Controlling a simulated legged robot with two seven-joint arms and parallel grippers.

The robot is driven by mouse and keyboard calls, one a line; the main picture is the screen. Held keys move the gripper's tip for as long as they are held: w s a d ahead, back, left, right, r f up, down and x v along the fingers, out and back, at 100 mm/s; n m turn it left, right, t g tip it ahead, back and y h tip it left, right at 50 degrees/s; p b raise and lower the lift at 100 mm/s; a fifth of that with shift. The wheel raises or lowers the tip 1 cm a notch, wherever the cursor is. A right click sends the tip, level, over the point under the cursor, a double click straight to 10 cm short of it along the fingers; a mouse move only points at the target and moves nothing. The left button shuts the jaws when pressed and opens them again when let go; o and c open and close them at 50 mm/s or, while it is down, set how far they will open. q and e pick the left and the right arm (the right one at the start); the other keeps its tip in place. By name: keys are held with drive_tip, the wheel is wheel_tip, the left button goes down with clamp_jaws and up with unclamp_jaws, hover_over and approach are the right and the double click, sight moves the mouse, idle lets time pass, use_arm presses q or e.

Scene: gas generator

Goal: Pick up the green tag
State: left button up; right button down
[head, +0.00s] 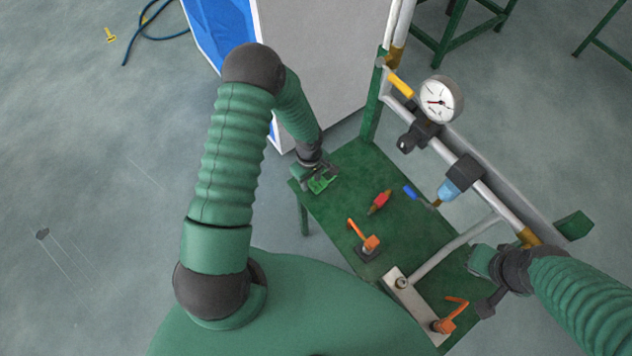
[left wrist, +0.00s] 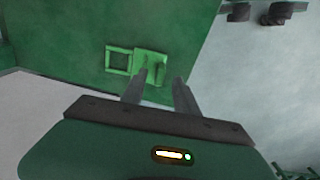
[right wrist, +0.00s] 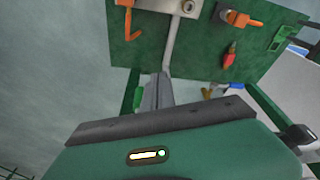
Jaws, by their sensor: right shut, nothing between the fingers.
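The green tag (head: 321,185) lies on the green table (head: 345,208) near its far left corner. In the left wrist view the tag (left wrist: 150,66) shows a flat plate, an open square frame and a small raised part. My left gripper (head: 317,174) is over the tag, partly covering it in the head view. Its fingers (left wrist: 160,88) are apart, with nothing seen between them, and point towards the tag. My right gripper (head: 478,274) is by the table's right edge, far from the tag, with its fingers (right wrist: 158,90) together and empty.
A red tag (head: 379,202), a blue piece (head: 409,192) and orange-handled valves (head: 368,243) are on or over the table. A pipe with a gauge (head: 438,100) runs along its right side. A grey cabinet (head: 318,60) stands behind.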

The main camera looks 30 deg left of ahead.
use_arm(q)
drive_tip(key=shift+f, duration=0.75)
drive_tip(key=shift+d+f, duration=0.15)
drive_tip(key=shift+d, duration=0.3)
drive_tip(key=shift+r, duration=0.2)
drive_tip(key=c, duration=0.5)
drive_tip(key=shift+a+f, duration=0.1)
drive_tip(key=shift+a, duration=0.2)
clamp_jaws()
drive_tip(key=shift+d, duration=0.1)
wheel_tip(320, 180, up, 4)
drive_tip(key=shift+s+f, duration=0.1)
drive_tip(key=shift+s, duration=0.05)
drive_tip(key=s+a, duration=0.3)
drive_tip(key=s, duration=0.4)
drive_tip(key=s+a+r, duration=0.1)
drive_tip(key=s+a, duration=0.2)
drive_tip(key=s, duration=0.4)
drive_tip(key=shift+s, duration=0.3)
